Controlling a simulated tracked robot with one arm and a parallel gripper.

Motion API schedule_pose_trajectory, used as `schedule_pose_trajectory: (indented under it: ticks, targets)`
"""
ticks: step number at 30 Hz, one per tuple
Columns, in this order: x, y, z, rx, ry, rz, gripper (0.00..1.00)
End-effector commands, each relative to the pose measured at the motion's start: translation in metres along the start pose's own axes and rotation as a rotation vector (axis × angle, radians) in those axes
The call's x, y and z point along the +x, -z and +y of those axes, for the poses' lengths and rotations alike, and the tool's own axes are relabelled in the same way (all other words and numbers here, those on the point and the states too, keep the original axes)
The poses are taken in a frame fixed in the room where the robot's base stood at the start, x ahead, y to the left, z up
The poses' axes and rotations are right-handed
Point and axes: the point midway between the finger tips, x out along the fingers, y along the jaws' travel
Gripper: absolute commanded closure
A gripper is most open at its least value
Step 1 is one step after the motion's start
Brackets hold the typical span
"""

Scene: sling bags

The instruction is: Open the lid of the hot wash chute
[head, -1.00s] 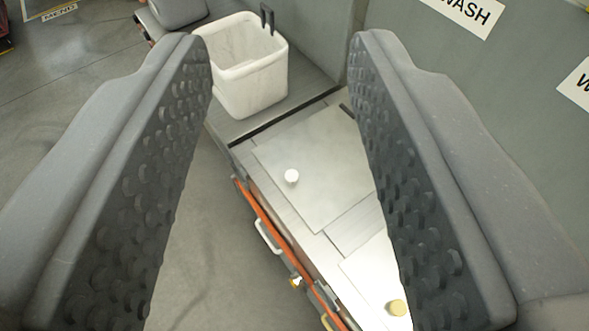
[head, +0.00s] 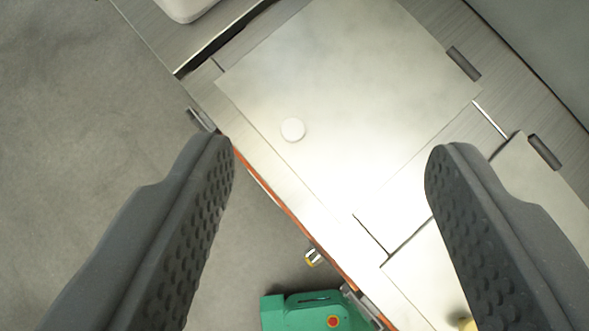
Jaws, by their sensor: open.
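A flat pale metal lid (head: 350,75) with a round white knob (head: 293,129) lies shut on the counter, in the upper middle of the head view. A dark hinge (head: 463,63) sits at its far edge. A second pale lid (head: 425,275) lies shut at lower right, partly hidden by my right finger; its yellowish knob (head: 467,323) is cut off by the bottom edge. No label shows now, so I cannot tell which lid is the hot wash one. My gripper (head: 328,146) is open and empty, its fingers wide apart; the white knob appears between the fingertips.
A white bin (head: 187,8) is cut off at the top. A green object (head: 318,312) with a red button is at the bottom. Grey floor (head: 90,130) at left is clear.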

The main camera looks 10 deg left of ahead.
Motion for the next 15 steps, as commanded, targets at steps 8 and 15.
schedule_pose_trajectory:
  ticks: [8,15]
  targets:
    - [0.119,-0.062,-0.018,0.016,-0.001,-0.231,0.45]
    - [0.163,-0.096,-0.029,0.022,0.010,-0.336,0.45]
